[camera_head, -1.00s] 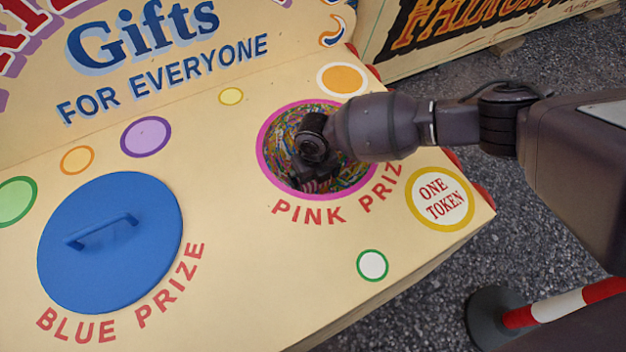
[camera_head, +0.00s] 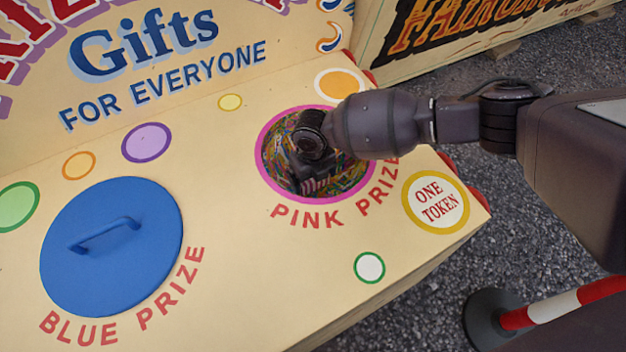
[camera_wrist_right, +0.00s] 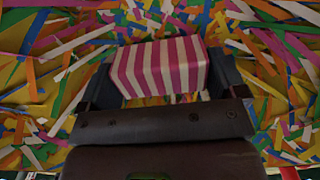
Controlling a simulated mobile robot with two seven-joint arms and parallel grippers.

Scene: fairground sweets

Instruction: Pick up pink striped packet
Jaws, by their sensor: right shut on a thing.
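The pink striped packet (camera_wrist_right: 160,66), pink and white, sits between the two fingers of my right gripper (camera_wrist_right: 160,80) in the right wrist view. The gripper is shut on it, with colourful paper shreds behind and around it. In the head view, my right gripper (camera_head: 316,178) reaches down into the round pink-rimmed opening. I cannot tell whether the packet still touches the shreds. My left gripper is not in view.
The pink rim (camera_head: 264,165) surrounds the opening in the cream counter (camera_head: 230,270). A blue lid (camera_head: 110,270) with a handle covers the spot at the left. A red-and-white barrier pole (camera_head: 550,308) lies at the lower right. The lettered back panel (camera_head: 30,110) rises behind.

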